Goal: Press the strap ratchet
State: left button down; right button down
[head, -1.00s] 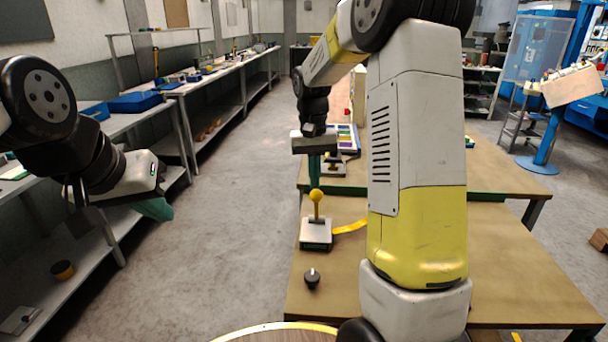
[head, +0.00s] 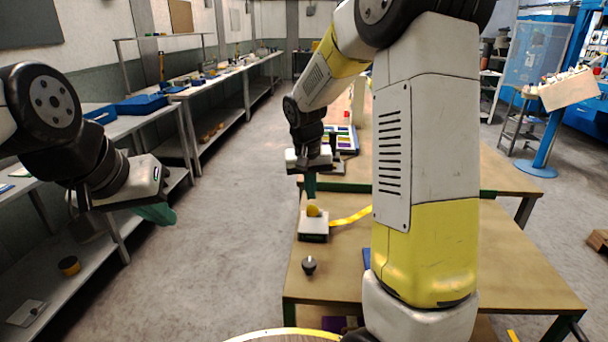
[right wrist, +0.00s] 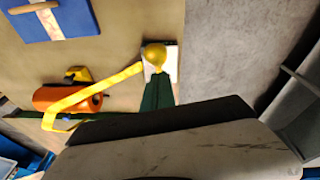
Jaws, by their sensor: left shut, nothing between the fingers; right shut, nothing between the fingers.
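In the right wrist view the fingertips (right wrist: 156,82) lie right beside the knob (right wrist: 154,54). My left gripper (head: 158,213) is shut and empty, far left over the floor.
The right wrist view shows an orange roll (right wrist: 62,98) and a blue box (right wrist: 60,22) with a tan strap. A shelf bench (head: 75,265) is at left. My right arm hides much of the table.

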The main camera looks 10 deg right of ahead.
jog(key=s+a+f, duration=0.1)
jog(key=s+f, duration=0.5)
jog(key=f, duration=0.1)
jog(key=shift+s+a+f, duration=0.15)
jog(key=shift+a, duration=0.1)
dwell(0.4)
jog(key=s+a+v, duration=0.1)
jog(key=v, duration=1.1)
jog(key=shift+s+a+f, duration=0.2)
jog(key=shift+s+a, duration=0.1)
jog(key=shift+a, duration=0.1)
